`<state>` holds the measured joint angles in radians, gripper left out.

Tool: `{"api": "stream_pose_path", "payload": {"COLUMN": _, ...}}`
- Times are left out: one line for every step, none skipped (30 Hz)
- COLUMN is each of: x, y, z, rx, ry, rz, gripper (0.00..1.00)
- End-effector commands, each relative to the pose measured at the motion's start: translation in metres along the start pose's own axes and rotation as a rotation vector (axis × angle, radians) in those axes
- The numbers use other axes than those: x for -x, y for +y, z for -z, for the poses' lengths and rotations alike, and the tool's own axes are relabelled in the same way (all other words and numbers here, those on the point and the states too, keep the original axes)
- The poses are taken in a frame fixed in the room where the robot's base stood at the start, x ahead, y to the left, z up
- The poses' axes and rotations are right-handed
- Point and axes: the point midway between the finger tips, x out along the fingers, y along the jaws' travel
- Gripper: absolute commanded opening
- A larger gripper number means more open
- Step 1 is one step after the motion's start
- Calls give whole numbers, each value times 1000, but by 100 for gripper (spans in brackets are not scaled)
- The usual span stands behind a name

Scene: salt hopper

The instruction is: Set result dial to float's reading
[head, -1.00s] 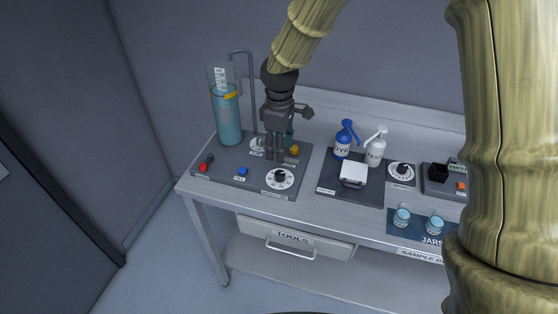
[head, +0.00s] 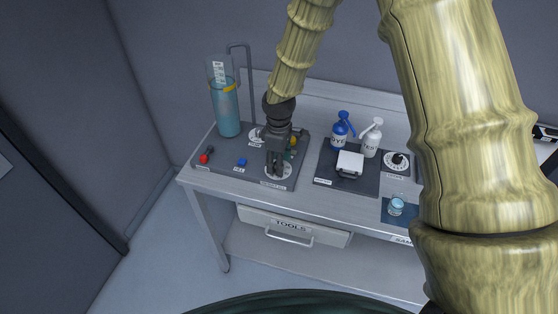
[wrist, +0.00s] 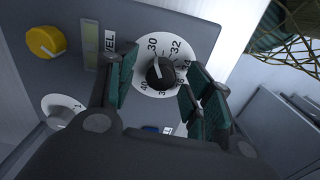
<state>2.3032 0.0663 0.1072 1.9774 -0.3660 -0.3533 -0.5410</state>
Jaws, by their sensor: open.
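The result dial, a white numbered disc with a black knob, lies between my open fingers in the wrist view (wrist: 160,72). Its numbers include 30, 32 and 40, and the knob's pale line points towards 30. In the head view my gripper (head: 276,168) hangs over the dial (head: 284,176) and hides part of it. My gripper also shows in the wrist view (wrist: 158,85), with a finger on each side of the knob, apart from it. The float (head: 219,73) stands in the blue liquid cylinder (head: 227,110); its scale is too small to read.
A yellow knob (wrist: 45,42) and another white dial (wrist: 62,108) sit near the result dial. A blue button (head: 242,162) and red-ended lever (head: 204,158) are on the same panel. Dye (head: 341,130) and test (head: 372,137) bottles stand to the right.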

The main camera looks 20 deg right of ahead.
Motion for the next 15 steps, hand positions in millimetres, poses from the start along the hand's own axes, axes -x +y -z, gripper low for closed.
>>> {"api": "stream_pose_path", "payload": {"x": -2, "y": 0, "z": 0, "rx": 1, "ry": -1, "rz": 0, "gripper": 51}}
{"api": "stream_pose_path", "payload": {"x": -3, "y": 0, "z": 0, "rx": 1, "ry": 0, "rz": 0, "gripper": 51}}
{"api": "stream_pose_path", "payload": {"x": -5, "y": 0, "z": 0, "rx": 1, "ry": 0, "rz": 0, "gripper": 51}}
{"api": "stream_pose_path", "payload": {"x": -6, "y": 0, "z": 0, "rx": 1, "ry": 0, "rz": 0, "gripper": 51}}
{"api": "stream_pose_path", "payload": {"x": -7, "y": 0, "z": 0, "rx": 1, "ry": 0, "rz": 0, "gripper": 51}}
{"api": "stream_pose_path", "payload": {"x": -8, "y": 0, "z": 1, "rx": 1, "ry": 0, "rz": 0, "gripper": 51}}
{"api": "stream_pose_path", "payload": {"x": -8, "y": 0, "z": 1, "rx": 1, "ry": 1, "rz": 0, "gripper": 51}}
{"api": "stream_pose_path", "payload": {"x": -8, "y": 0, "z": 1, "rx": 1, "ry": 1, "rz": 0, "gripper": 51}}
{"api": "stream_pose_path", "payload": {"x": -9, "y": 0, "z": 1, "rx": 1, "ry": 1, "rz": -1, "gripper": 51}}
{"api": "stream_pose_path", "payload": {"x": -9, "y": 0, "z": 1, "rx": 1, "ry": 1, "rz": -1, "gripper": 51}}
{"api": "stream_pose_path", "payload": {"x": -9, "y": 0, "z": 1, "rx": 1, "ry": 1, "rz": -1, "gripper": 51}}
{"api": "stream_pose_path", "payload": {"x": -9, "y": 0, "z": 1, "rx": 1, "ry": 1, "rz": -1, "gripper": 51}}
{"api": "stream_pose_path", "payload": {"x": -9, "y": 0, "z": 1, "rx": 1, "ry": 1, "rz": -1, "gripper": 51}}
{"api": "stream_pose_path", "payload": {"x": -9, "y": 0, "z": 1, "rx": 1, "ry": 1, "rz": -1, "gripper": 51}}
{"api": "stream_pose_path", "payload": {"x": -8, "y": 0, "z": 1, "rx": 1, "ry": 1, "rz": -1, "gripper": 48}}
